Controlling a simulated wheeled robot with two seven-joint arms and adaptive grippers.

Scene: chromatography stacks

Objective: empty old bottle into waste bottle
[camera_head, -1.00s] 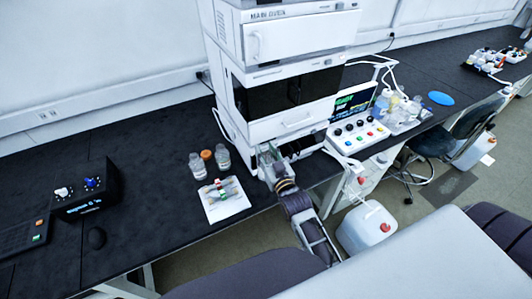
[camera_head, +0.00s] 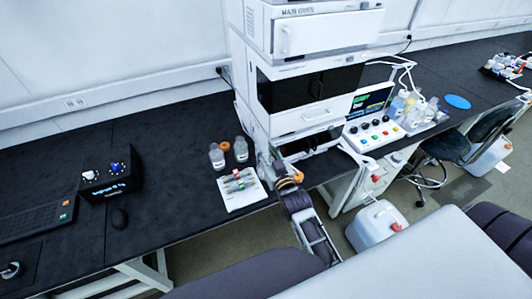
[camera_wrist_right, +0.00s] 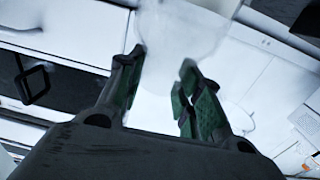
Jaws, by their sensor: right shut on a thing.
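My right gripper (camera_head: 273,158) is at the front of the lower part of the white instrument stack (camera_head: 318,121), above the bench edge. In the right wrist view its green-padded fingers (camera_wrist_right: 165,92) are shut on a pale, translucent bottle (camera_wrist_right: 182,38). The bottle's far end is cut off by the top of that view, and its contents cannot be told. In the head view the held bottle cannot be made out clearly. A white jug with a red cap (camera_head: 376,226), possibly the waste bottle, stands on the floor right of the arm. My left gripper is not in view.
Two small clear bottles (camera_head: 217,157) (camera_head: 241,149) and an orange cap (camera_head: 224,146) stand left of the stack, behind a white sheet (camera_head: 242,195) with small parts. A button panel (camera_head: 372,134) and a tray of bottles (camera_head: 436,118) are to the right.

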